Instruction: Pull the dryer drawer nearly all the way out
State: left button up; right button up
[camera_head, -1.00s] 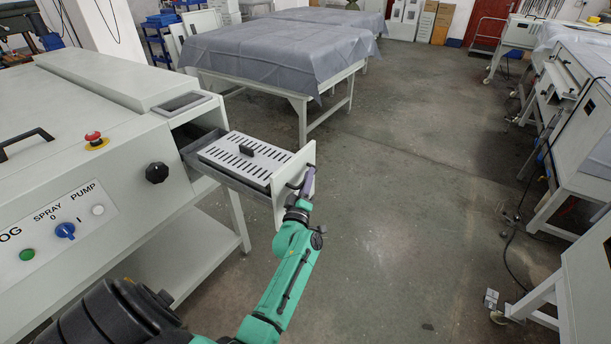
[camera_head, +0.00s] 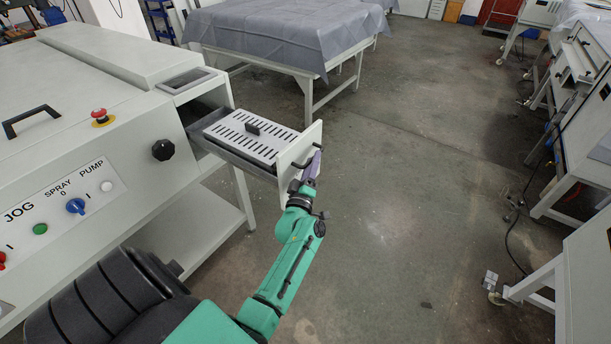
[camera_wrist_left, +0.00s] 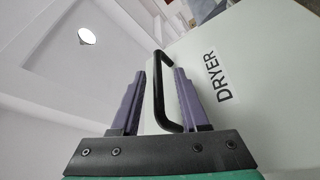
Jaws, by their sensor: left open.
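The dryer drawer sticks well out of the white machine's side in the head view. It has a white front panel (camera_head: 300,157), a dark tray body and a slotted light plate (camera_head: 250,138) with a black grip on top. The panel's black handle (camera_wrist_left: 160,92) shows in the left wrist view, beside the "DRYER" label (camera_wrist_left: 222,76). My left gripper (camera_head: 312,168) is at the panel's outer face. In the left wrist view its purple fingers (camera_wrist_left: 157,95) are open, with the handle bar between them and a gap on the left side. My right gripper is out of view.
The white machine (camera_head: 95,120) with buttons, a black knob (camera_head: 163,150) and a red stop button (camera_head: 101,117) stands at left. A cloth-covered table (camera_head: 285,35) is behind the drawer. Floor (camera_head: 410,190) to the right is clear; white benches (camera_head: 575,180) line the right edge.

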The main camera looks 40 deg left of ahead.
pick_arm(q)
jog(key=p+v, duration=0.2)
jog(key=v, duration=1)
jog(key=shift+s, duration=0.35)
jog(key=s+d+f+m+g+h, duration=0.2)
jog(key=d+f+m+h, duration=0.1)
jog(key=f, duration=0.5)
jog(key=s+d+f+m+g+h, duration=0.2)
jog(key=s+d+f+m+g, duration=0.15)
jog(key=f, duration=0.55)
jog(key=s+d+f+m+g+h, duration=0.1)
jog(key=d+f+m+g+h, duration=0.2)
jog(key=f, duration=0.5)
jog(key=s+a+f+m+g, duration=0.2)
jog(key=s+f+m+g, duration=0.2)
jog(key=s+f, duration=0.4)
jog(key=s+a+f+m+g, duration=0.3)
jog(key=s+f+m+g, duration=0.2)
jog(key=s, duration=1.4)
notch_tip(320, 180, down, 3)
jog(key=shift+r+y, duration=0.15)
jog(key=shift+y, duration=0.15)
jog(key=shift+g, duration=0.25)
